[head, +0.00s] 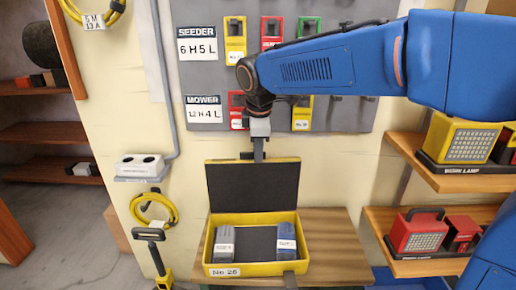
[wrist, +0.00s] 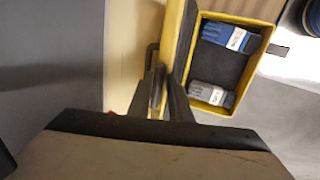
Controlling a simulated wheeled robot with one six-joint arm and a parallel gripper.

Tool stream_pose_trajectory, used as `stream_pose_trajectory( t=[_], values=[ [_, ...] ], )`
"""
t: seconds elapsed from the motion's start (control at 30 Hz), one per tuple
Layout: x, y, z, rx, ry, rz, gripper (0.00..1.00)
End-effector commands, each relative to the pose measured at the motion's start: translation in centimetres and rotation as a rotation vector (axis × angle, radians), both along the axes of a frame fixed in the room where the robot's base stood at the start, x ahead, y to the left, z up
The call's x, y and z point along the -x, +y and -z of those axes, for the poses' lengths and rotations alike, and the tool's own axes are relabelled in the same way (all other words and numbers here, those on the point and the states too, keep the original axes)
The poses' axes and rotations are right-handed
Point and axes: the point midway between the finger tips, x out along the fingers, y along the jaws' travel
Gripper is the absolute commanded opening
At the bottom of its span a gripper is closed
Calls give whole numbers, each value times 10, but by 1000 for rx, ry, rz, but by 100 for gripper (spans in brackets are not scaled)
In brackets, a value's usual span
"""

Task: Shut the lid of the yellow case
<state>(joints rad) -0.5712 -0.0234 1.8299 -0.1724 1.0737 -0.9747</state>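The yellow case (head: 256,268) stands on a wooden bench with its lid (head: 252,188) raised about upright at the back. The lid has a yellow rim and a dark lining. In the wrist view, the lid (wrist: 178,45) is seen edge-on, with a dark handle (wrist: 150,58) on its outer side. My gripper (head: 259,156) points down at the middle of the lid's top edge. Its fingers (wrist: 165,88) lie close together on either side of that edge in the wrist view. Whether they clamp it is unclear. Two packs, grey (head: 224,244) and blue (head: 286,240), lie in the case.
The wooden bench (head: 335,245) has free room to the right of the case. Shelves with a yellow work lamp (head: 462,140) and a red lamp (head: 416,232) stand at the right. A tag board (head: 350,112) hangs behind my arm. A white socket box (head: 140,166) is on the wall at left.

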Motion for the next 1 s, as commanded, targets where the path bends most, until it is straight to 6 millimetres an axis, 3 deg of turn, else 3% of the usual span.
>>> stream_pose_trajectory(
  t=[0.03, 1.0],
  values=[
    [5, -1, 9, 8, 16, 0, 22],
    [50, -2, 15, 10, 18, 0, 22]
  ],
)
